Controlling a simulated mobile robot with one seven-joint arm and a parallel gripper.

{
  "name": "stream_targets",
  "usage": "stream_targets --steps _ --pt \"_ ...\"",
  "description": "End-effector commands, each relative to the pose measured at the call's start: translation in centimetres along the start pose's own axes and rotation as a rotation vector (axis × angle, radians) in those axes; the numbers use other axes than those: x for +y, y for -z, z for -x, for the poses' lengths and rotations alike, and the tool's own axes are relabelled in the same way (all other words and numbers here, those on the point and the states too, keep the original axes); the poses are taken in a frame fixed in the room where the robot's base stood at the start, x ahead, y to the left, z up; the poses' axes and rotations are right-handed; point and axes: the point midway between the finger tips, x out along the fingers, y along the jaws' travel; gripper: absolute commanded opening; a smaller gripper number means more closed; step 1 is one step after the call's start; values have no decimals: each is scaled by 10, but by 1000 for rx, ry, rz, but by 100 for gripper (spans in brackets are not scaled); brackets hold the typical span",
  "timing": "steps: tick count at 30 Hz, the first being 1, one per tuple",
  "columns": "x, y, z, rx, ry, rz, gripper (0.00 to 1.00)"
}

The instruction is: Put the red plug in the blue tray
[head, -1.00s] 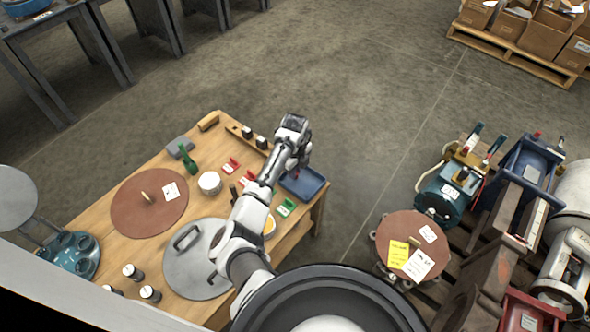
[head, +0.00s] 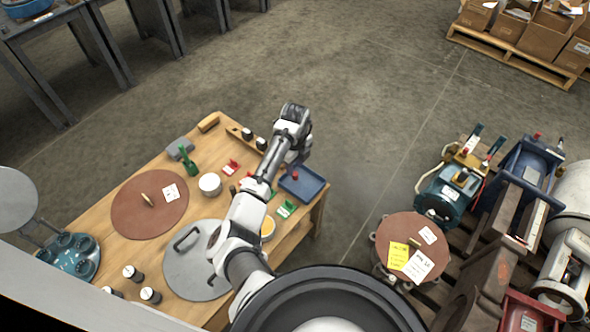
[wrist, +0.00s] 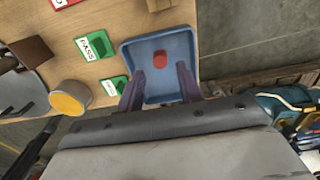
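The red plug (head: 295,177) rests in the blue tray (head: 312,190) at the right end of the wooden table. In the wrist view, the plug (wrist: 160,60) lies on the floor of the tray (wrist: 133,47), apart from the tray walls. My gripper (head: 298,160) is above the tray. In the wrist view, the two fingers of my gripper (wrist: 158,80) are spread apart with nothing between them, and the plug shows beyond their tips.
Green PASS cards (wrist: 95,46) and a round container with a yellow top (wrist: 70,98) are beside the tray. A grey lid (head: 193,270) and a brown disc (head: 140,215) cover much of the table. Open floor lies beyond the table's right edge.

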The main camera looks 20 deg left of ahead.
Motion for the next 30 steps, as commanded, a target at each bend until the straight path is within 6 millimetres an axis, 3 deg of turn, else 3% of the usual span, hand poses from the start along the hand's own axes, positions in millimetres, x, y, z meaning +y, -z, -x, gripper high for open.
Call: stream_targets --steps 3,9,15,23,26,29,30 --pt "-1 0 28 -3 3 -1 36" --pt "0 0 63 -2 2 -1 36" --pt "0 0 77 -1 0 0 36" --pt "-3 -1 81 -5 15 8 36" --pt "-20 -5 97 -31 115 64 36" --pt "-53 -17 140 -75 334 195 36" --pt "-66 -24 165 -90 449 265 36"
